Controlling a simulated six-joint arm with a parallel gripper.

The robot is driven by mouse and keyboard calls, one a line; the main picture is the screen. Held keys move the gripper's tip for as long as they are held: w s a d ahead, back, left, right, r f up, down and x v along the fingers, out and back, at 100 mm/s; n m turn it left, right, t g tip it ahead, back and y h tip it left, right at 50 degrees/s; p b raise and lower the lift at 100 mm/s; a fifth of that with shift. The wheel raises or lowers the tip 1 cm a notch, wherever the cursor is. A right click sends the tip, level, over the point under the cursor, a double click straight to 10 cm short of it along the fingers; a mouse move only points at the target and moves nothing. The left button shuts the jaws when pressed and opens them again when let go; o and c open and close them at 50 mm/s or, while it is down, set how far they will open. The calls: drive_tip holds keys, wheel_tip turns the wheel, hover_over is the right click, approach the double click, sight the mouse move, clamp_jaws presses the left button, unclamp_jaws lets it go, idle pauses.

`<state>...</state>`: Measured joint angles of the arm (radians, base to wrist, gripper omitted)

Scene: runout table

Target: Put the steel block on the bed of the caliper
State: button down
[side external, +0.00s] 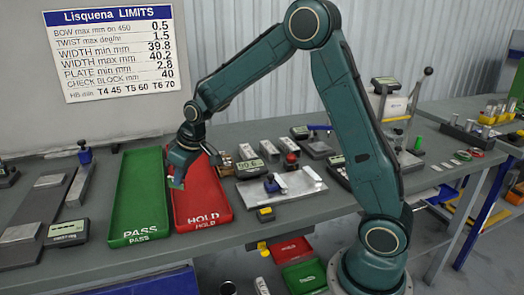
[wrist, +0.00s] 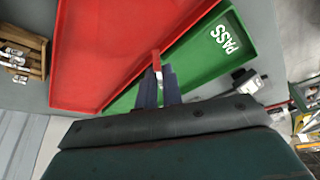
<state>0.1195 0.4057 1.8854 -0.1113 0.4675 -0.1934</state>
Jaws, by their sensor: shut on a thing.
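My gripper (side external: 175,182) hangs over the seam between the green PASS tray (side external: 138,214) and the red HOLD tray (side external: 208,207). I cannot tell which is the caliper.
Grey blocks lie on a dark base (side external: 35,205) at the left. A wooden rack (wrist: 22,55) with small metal pieces stands beside the red tray. A yellow gauge (side external: 265,214) sits near the front edge. More tools crowd the table behind my arm.

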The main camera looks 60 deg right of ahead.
drive_tip(key=shift+m+h, duration=0.3)
drive_tip(key=shift+m, duration=0.4)
drive_tip(key=s+a, duration=0.1)
drive_tip(key=s, duration=0.1)
drive_tip(key=s+a+f, duration=0.1)
drive_tip(key=s, duration=0.1)
drive_tip(key=s+a, duration=0.1)
drive_tip(key=s, duration=0.1)
drive_tip(key=shift+s+f, duration=0.3)
drive_tip(key=shift+f, duration=0.05)
drive_tip(key=shift+s+a+f, duration=0.15)
drive_tip(key=shift+s, duration=0.35)
drive_tip(key=shift+w, duration=0.15)
